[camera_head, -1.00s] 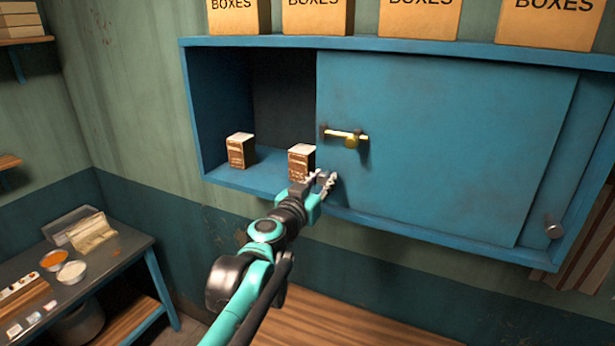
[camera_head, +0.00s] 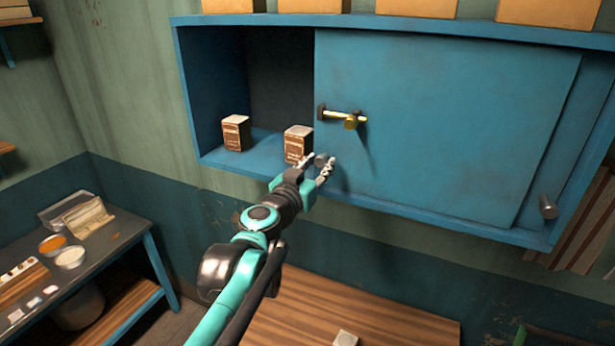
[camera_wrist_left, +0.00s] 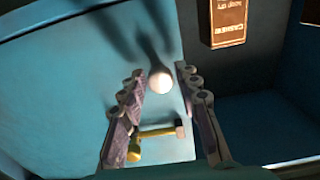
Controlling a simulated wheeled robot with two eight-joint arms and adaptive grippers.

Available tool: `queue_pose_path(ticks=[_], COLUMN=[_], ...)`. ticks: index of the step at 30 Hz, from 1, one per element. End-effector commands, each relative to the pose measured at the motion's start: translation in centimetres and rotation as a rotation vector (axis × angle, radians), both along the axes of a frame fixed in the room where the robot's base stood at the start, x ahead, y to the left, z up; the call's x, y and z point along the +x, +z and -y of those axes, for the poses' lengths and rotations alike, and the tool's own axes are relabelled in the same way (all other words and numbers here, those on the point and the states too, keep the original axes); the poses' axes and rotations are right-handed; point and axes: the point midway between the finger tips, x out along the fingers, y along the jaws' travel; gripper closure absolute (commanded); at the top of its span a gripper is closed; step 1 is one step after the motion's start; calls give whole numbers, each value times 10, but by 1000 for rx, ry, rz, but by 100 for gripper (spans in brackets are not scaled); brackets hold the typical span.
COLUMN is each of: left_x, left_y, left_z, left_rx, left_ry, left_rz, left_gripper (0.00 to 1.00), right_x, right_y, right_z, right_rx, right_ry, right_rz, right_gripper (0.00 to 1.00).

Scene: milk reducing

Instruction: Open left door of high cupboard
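The high cupboard (camera_head: 215,166) is blue. A front sliding door panel (camera_head: 450,120) covers its middle and right, and its left part stands open. A brass latch (camera_head: 343,117) is on this panel near its left edge; it also shows in the wrist view (camera_wrist_left: 155,140). A round knob (camera_head: 320,159) sits low on the panel's left edge. My left gripper (camera_head: 318,167) is at this knob, fingers apart. In the wrist view the pale knob (camera_wrist_left: 160,82) shows between the open fingertips (camera_wrist_left: 160,82), with no clear grip on it. My right gripper is out of view.
Two small brown cartons, one left (camera_head: 236,132) and one near the gripper (camera_head: 298,143), stand in the open compartment. Another knob (camera_head: 548,207) is at the cupboard's lower right. A side table (camera_head: 110,245) with bowls stands at left. A wooden surface (camera_head: 370,310) lies below.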

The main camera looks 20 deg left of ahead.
Motion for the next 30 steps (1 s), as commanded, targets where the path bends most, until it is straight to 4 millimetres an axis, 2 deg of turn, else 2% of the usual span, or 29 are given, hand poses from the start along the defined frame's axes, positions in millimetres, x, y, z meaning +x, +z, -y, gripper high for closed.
queue_pose_path(ticks=[9,15,21,30], left_x=[-65,-92,-103,-103], left_y=[0,0,0,0], left_z=[-6,-8,-8,-8], left_rx=[0,0,0,0], left_ry=[4,3,1,1], left_rz=[0,0,0,0], left_gripper=[68,68,68,68], right_x=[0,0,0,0], right_y=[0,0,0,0], right_z=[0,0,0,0], right_rx=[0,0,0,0], right_ry=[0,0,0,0], right_rz=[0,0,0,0], right_gripper=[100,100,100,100])
